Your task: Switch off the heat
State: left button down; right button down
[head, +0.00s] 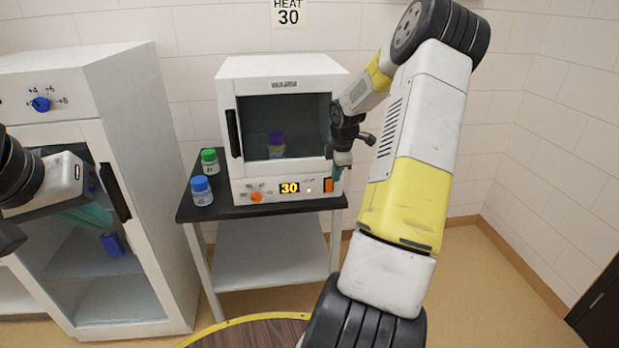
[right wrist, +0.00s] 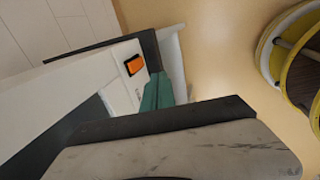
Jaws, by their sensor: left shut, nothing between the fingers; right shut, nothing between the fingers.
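The heater is a white box with a dark glass door (head: 258,118) on the black-topped bench. Its front panel has an orange knob (head: 256,197), a lit display (head: 289,188) reading 30, a small lit lamp (head: 309,190) and an orange rocker switch (head: 328,185) at the right end. The switch also shows in the right wrist view (right wrist: 134,66). My right gripper (head: 338,173) is shut and empty, its teal fingers (right wrist: 158,92) close beside the switch; I cannot tell whether they touch anything. My left gripper (head: 90,215) is shut and empty in front of the left cabinet.
A purple-capped container (head: 276,143) is behind the heater's door. Green-capped (head: 209,161) and blue-capped (head: 201,190) bottles stand on the bench (head: 240,208) at left. A white cabinet (head: 135,190) with a blue knob (head: 41,104) stands further left. A wall sign (head: 289,14) reads HEAT 30.

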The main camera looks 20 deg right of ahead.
aim_at(331, 189)
jog(key=x, duration=0.3)
jog(key=w+x, duration=0.1)
jog(key=x, duration=0.3)
jog(key=w+x, duration=0.1)
jog(key=x, duration=0.3)
jog(key=shift+w+d+r, duration=0.25)
jog(key=shift+w+r, duration=0.05)
jog(key=shift+w+d, duration=0.15)
jog(key=shift+w, duration=0.45)
jog(key=shift+f, duration=0.1)
jog(key=shift+w+d+f, duration=0.1)
jog(key=shift+w, duration=0.15)
